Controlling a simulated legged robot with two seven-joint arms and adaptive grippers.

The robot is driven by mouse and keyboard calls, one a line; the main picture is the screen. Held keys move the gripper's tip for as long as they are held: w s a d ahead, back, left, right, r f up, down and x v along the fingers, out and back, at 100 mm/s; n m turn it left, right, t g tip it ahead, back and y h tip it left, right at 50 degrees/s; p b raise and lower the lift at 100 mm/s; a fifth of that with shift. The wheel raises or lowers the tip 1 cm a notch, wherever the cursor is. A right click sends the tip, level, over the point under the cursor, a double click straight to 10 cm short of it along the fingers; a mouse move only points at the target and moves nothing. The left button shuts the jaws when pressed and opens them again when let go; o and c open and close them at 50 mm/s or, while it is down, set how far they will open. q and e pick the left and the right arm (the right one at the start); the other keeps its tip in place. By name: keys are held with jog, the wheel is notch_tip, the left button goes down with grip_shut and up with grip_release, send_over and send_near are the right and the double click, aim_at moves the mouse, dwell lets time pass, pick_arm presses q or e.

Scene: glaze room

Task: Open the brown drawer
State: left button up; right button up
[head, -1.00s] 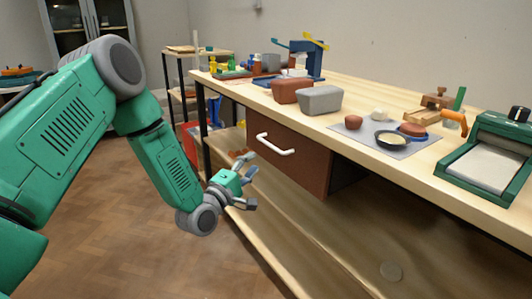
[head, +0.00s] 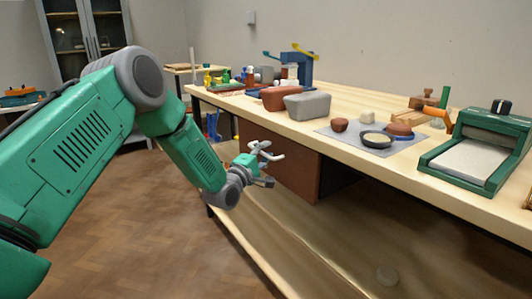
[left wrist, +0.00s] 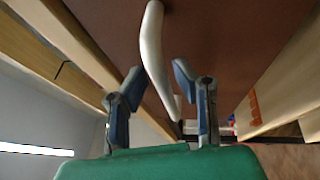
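The brown drawer (head: 298,172) hangs under the front of the wooden table, and no opening shows at its top. Its pale curved handle (head: 277,157) is partly covered by my left gripper (head: 262,166) in the head view. In the left wrist view, the brown drawer face (left wrist: 225,40) fills the top and the handle (left wrist: 152,45) runs down from it. My left gripper (left wrist: 157,78) has its two fingers apart, one on each side of the handle's line. I cannot tell whether they touch it. My right gripper is in neither view.
A lower shelf (head: 300,240) runs beneath. Floor is clear at the left.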

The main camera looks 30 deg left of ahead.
pick_arm(q)
jog(key=a, duration=0.1)
jog(key=a+f, duration=0.1)
jog(key=a, duration=0.1)
jog(key=shift+c, duration=0.9)
jog(key=o, duration=0.6)
jog(key=shift+a+f, duration=0.15)
jog(key=shift+d, duration=0.45)
jog(key=shift+s+d+r, duration=0.15)
jog(key=shift+d+r, duration=0.2)
jog(key=shift+d, duration=0.25)
jog(key=s+f, duration=0.2)
jog(key=s, duration=0.9)
jog(key=shift+s+a+f, duration=0.2)
jog(key=shift+a+f, duration=0.05)
jog(key=shift+a, duration=0.05)
